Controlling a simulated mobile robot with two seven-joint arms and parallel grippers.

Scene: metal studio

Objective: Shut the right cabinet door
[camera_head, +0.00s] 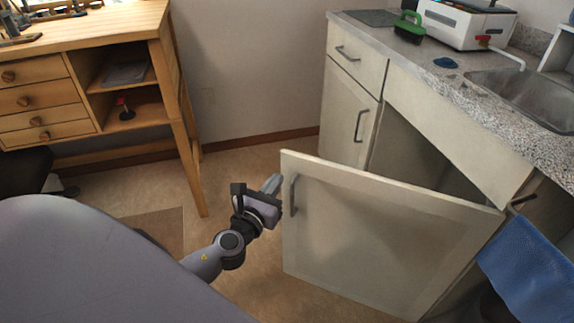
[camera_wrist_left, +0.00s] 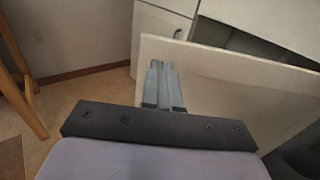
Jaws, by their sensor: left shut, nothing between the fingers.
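The right cabinet door (camera_head: 375,230) is cream with a grey bar handle (camera_head: 293,195) near its free edge. It stands wide open, swung out from the cabinet under the sink. My left gripper (camera_head: 273,183) is shut and empty, just left of the door's free edge. In the left wrist view the shut fingers (camera_wrist_left: 160,68) overlap the near edge of the door (camera_wrist_left: 215,80); I cannot tell whether they touch it. The left cabinet door (camera_head: 347,120) is closed. My right gripper is not in view.
A granite counter (camera_head: 440,75) with a sink (camera_head: 535,98) tops the cabinet. A blue towel (camera_head: 530,270) hangs at the right. A wooden workbench (camera_head: 90,45) stands at the left. The floor (camera_head: 235,165) between bench and cabinet is clear.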

